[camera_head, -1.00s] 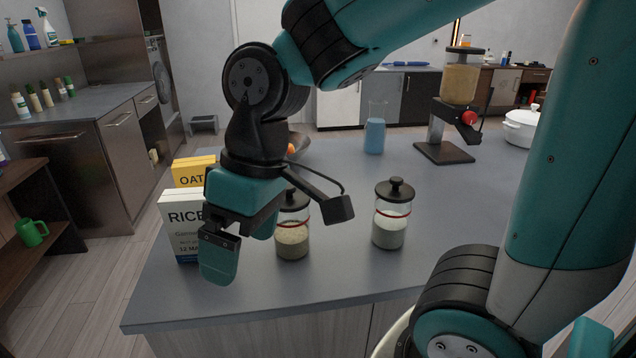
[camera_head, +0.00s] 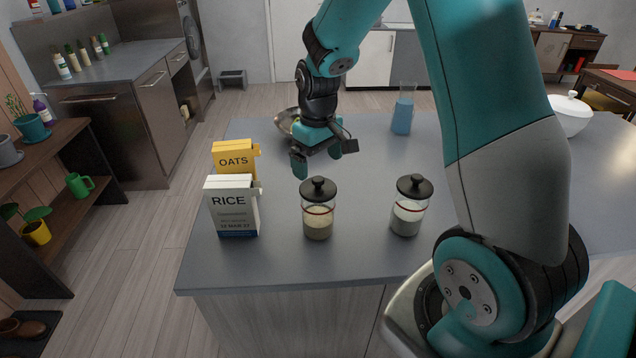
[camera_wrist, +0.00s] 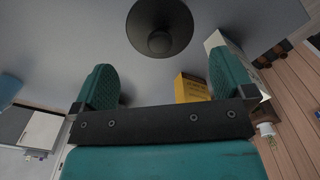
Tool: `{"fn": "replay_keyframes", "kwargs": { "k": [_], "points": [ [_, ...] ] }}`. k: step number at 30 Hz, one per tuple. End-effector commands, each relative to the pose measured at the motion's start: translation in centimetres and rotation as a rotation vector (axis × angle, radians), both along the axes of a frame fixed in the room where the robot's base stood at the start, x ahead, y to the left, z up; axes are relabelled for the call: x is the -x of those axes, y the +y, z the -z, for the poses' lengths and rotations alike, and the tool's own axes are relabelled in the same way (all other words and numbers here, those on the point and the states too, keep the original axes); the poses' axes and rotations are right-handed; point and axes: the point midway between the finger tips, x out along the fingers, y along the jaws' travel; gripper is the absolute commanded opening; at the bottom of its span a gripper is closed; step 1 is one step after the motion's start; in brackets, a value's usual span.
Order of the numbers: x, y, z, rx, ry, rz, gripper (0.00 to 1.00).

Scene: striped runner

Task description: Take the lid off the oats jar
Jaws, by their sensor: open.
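Two clear jars with black knobbed lids stand upright on the grey counter (camera_head: 270,262). The left jar (camera_head: 318,224) has beige contents and its lid (camera_head: 318,187) is on. The right jar (camera_head: 408,216) has whiter contents and its lid (camera_head: 414,185) is on. No label is readable on either; the left one's contents look like oats. My gripper (camera_head: 318,160) is open and empty, above and beyond the left jar. In the wrist view, the left jar's lid (camera_wrist: 160,28) shows from above, beyond the open fingers (camera_wrist: 160,88).
The yellow OATS box (camera_head: 234,155) and white RICE box (camera_head: 233,212) stand left of the left jar. A metal bowl (camera_head: 286,121) lies behind my gripper. A blue-filled carafe (camera_head: 402,115) and white pot (camera_head: 569,117) stand further back. Counter between the jars is clear.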

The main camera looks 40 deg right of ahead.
Motion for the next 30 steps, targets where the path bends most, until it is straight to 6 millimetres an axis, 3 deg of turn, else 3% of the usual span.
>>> {"fn": "replay_keyframes", "kwargs": {
  "k": [8, 16, 25, 30],
  "points": [
    [0.2, 0.0, 2.0, -0.001, 0.003, 0.0, 1.0],
    [0.4, 0.0, 5.6, -0.001, 0.002, -0.001, 1.0],
    [0.3, 0.0, 6.3, 0.0, -0.002, 0.0, 1.0],
    [0.3, 0.0, 6.3, 0.0, -0.002, -0.001, 0.69]
  ]
}}
